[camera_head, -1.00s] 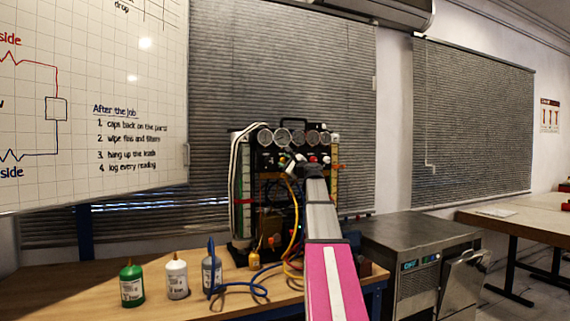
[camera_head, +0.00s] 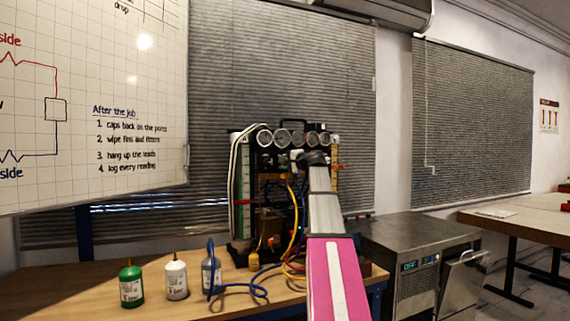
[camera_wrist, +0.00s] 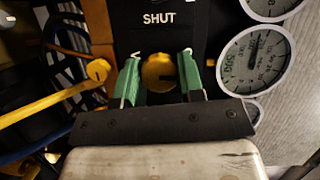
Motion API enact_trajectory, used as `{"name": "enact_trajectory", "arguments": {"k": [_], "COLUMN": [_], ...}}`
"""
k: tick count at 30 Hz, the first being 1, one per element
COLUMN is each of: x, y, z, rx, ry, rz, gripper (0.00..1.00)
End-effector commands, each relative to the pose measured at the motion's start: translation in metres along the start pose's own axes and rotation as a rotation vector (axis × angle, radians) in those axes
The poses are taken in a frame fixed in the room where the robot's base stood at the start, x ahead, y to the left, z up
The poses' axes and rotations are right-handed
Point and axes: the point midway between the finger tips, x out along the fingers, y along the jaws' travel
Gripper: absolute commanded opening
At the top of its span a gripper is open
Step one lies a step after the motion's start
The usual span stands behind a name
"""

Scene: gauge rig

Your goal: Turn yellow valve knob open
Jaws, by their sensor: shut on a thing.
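The yellow valve knob (camera_wrist: 158,72) is in the middle of the wrist view, on a dark panel just below the word SHUT. My gripper (camera_wrist: 160,76) has its two green fingers on either side of the knob, shut on it. In the head view my arm reaches to the gauge rig (camera_head: 245,205), and my gripper (camera_head: 312,160) is in front of the rig's upper panel. The knob itself is hidden by my arm in that view.
A yellow hose (camera_wrist: 50,98) with a round end lies left of the knob, and a white dial gauge (camera_wrist: 255,60) is at right. A steel machine (camera_head: 415,255) stands to the right.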

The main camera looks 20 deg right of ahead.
Motion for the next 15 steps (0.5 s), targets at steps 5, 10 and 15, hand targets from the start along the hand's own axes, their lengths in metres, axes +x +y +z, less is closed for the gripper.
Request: {"name": "enact_trajectory", "arguments": {"k": [5, 10, 15], "x": [-0.0003, -0.0003, -0.0004], "y": [0.001, 0.0011, 0.0012], "z": [0.0006, 0.0008, 0.0009], "rx": [-0.037, -0.05, -0.051], "ry": [-0.001, -0.001, -0.001], "rz": [0.017, 0.023, 0.023], "gripper": [0.12, 0.12, 0.12]}}
